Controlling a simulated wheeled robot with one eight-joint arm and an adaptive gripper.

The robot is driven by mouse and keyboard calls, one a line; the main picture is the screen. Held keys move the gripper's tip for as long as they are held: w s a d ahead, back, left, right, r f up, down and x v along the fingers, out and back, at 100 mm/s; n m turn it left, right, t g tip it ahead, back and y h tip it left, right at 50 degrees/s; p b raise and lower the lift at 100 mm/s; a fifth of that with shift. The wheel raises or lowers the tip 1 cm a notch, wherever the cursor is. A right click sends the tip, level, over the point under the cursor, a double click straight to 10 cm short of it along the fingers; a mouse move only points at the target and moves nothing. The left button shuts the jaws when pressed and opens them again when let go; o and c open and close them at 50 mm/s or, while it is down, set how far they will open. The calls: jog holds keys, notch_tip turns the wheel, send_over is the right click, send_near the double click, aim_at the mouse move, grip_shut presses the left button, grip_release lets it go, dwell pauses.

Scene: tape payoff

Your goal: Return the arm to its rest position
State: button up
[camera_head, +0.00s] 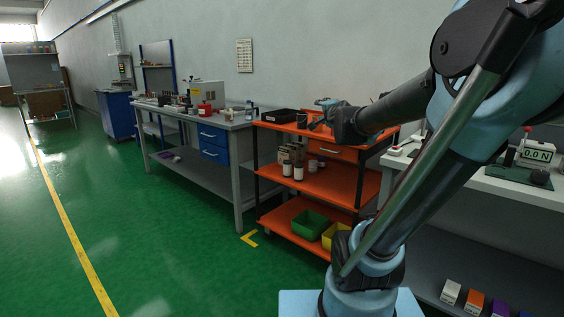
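My arm rises from its blue base at the bottom, bends at the upper right, and reaches left over the orange cart (330,187). The dark end of the arm is in front of the cart's top shelf. My gripper (317,122) seems to be the small dark shape at its left, seen small and partly hidden. I cannot tell whether its fingers are open or shut, or whether it holds anything. I cannot tell whether it touches the cart top.
The cart carries a black tray (279,116), white containers, a green bin (309,222) and a yellow bin (333,236). A grey workbench (238,124) with blue drawers stands left. A right-hand bench holds a force gauge (537,153). Green floor at left is open.

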jog(key=s+a+f+n+g+y, duration=0.25)
jog(key=s+f+n+g, duration=0.3)
jog(key=s+f, duration=0.5)
jog(key=s+d+f+n+g+h, duration=0.2)
jog(key=s+d+f+n+g, duration=0.1)
jog(key=s+f, duration=0.6)
jog(key=s+d+f+n+g+h, duration=0.2)
jog(key=s+f+n+g, duration=0.3)
jog(key=s+f, duration=0.5)
jog(key=s+d+g, duration=0.1)
jog(key=s, duration=0.2)
jog(key=shift+s+f+n, duration=0.15)
jog(key=shift+f+n, duration=0.1)
jog(key=shift+n, duration=0.1)
jog(key=shift+w+f+g, duration=0.2)
jog(key=shift+w+g, duration=0.05)
jog(key=shift+w, duration=0.25)
